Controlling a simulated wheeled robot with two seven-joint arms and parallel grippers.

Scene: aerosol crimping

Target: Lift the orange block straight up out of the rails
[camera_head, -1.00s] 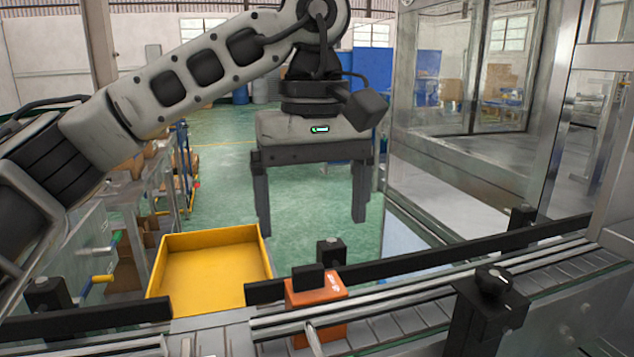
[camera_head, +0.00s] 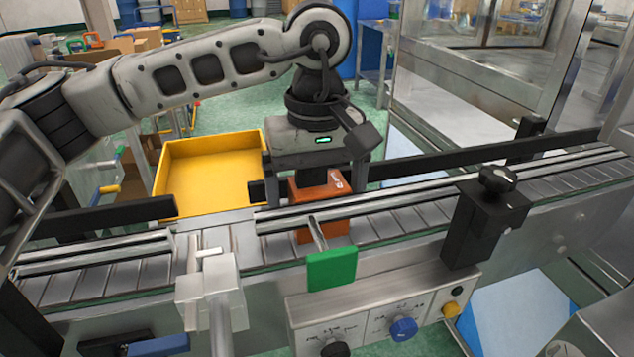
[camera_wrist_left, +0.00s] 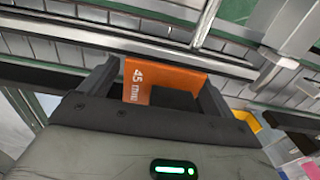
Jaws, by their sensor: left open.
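The orange block (camera_head: 322,197) sits in the conveyor between the rails, with its lower part showing below the near rail (camera_head: 370,200). In the wrist view the block (camera_wrist_left: 150,78) carries a "45 mm" label and a black part on it. My left gripper (camera_head: 317,186) is open, low over the block, its fingers on either side of it. In the wrist view the fingers (camera_wrist_left: 157,88) flank the block; whether they touch it I cannot tell. My right gripper is not in view.
A yellow bin (camera_head: 212,175) stands behind the conveyor to the left. Black guide bars (camera_head: 440,160) run behind the belt. A black post with a knob (camera_head: 487,215), a green plate (camera_head: 331,268) and a control panel (camera_head: 385,318) are on the near side.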

